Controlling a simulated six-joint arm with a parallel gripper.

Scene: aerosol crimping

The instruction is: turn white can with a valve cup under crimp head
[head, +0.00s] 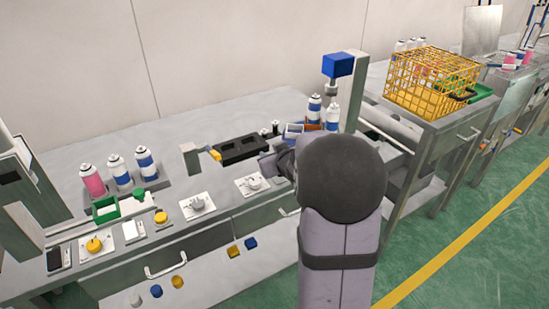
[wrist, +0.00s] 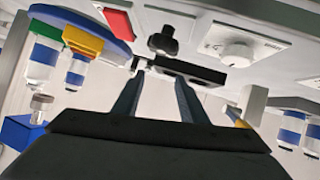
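The crimp head (head: 331,88) hangs below a blue block (head: 337,65) on a grey column; the blue block also shows in the wrist view (wrist: 20,131). Two white cans with blue bands stand near it, a left one (head: 314,106) and a right one (head: 332,117). In the wrist view, two blue-banded cans (wrist: 44,62) (wrist: 78,70) show by a blue disc (wrist: 85,22) with yellow and green blocks. I cannot tell which can has a valve cup. My gripper (wrist: 158,76) is open, with nothing clearly between its fingers; in the head view my arm largely hides it.
A black tray (head: 240,148) lies left of my gripper. A white panel with a knob (head: 253,183) is at the bench's front. Further left stand a pink can (head: 92,181) and two blue-banded cans (head: 120,173) in a rack. A yellow wire basket (head: 430,80) sits on the right bench.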

